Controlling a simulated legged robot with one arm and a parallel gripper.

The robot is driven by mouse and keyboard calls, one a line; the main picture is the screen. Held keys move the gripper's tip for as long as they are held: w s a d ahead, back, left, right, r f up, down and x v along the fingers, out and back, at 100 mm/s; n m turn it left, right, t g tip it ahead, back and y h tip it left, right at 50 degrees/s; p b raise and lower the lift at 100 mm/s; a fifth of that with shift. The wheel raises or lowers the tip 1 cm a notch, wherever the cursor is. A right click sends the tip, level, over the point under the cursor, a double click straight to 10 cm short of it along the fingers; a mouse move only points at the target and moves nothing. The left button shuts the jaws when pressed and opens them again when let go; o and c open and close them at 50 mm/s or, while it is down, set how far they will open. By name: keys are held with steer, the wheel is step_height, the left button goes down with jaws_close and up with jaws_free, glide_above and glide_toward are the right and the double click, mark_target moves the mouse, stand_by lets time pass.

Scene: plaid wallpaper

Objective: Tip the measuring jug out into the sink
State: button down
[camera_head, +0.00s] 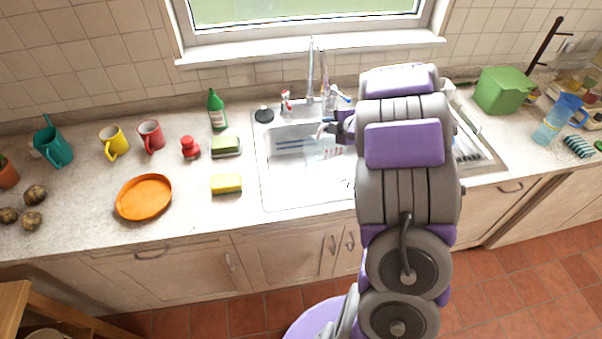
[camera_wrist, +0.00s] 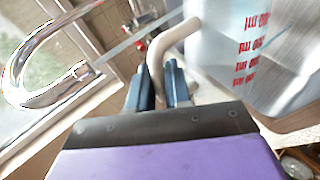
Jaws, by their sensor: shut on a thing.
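The clear measuring jug with red markings (camera_head: 334,152) is over the sink (camera_head: 275,185), partly hidden by my arm in the head view. In the wrist view the jug (camera_wrist: 245,55) fills the upper right, with its pale curved handle (camera_wrist: 160,58) running between my fingers. My gripper (camera_wrist: 160,88) is shut on that handle. In the head view my gripper (camera_head: 335,128) shows only in part, beside the tap. I cannot tell the jug's exact tilt or whether it holds liquid.
The tap (camera_head: 311,70) rises behind the sink; its spout (camera_wrist: 45,95) is left of my gripper in the wrist view. A yellow sponge (camera_head: 227,183), green bottle (camera_head: 216,110) and orange plate (camera_head: 144,197) are left of the sink.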

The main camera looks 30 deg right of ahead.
steer(key=shift+a, duration=0.2)
steer(key=shift+a+b, duration=0.1)
steer(key=shift+b, duration=0.3)
steer(key=shift+d+r+p, duration=0.2)
steer(key=shift+d+p, duration=0.15)
steer(key=shift+p, duration=0.6)
steer(key=d+p, duration=0.1)
steer(key=p, duration=0.2)
steer(key=d+f+m+y+p, duration=0.1)
steer(key=d+p, duration=0.1)
steer(key=shift+d+f+p, duration=0.1)
steer(key=shift+f+p, duration=0.05)
steer(key=shift+p, duration=0.25)
steer(key=shift+d+f+y+p, duration=0.3)
steer(key=shift+p, duration=0.05)
steer(key=shift+f, duration=0.25)
steer(key=shift+m, duration=0.3)
steer(key=shift+a, duration=0.1)
steer(key=shift+t+p, duration=0.3)
steer(key=shift+p, duration=0.55)
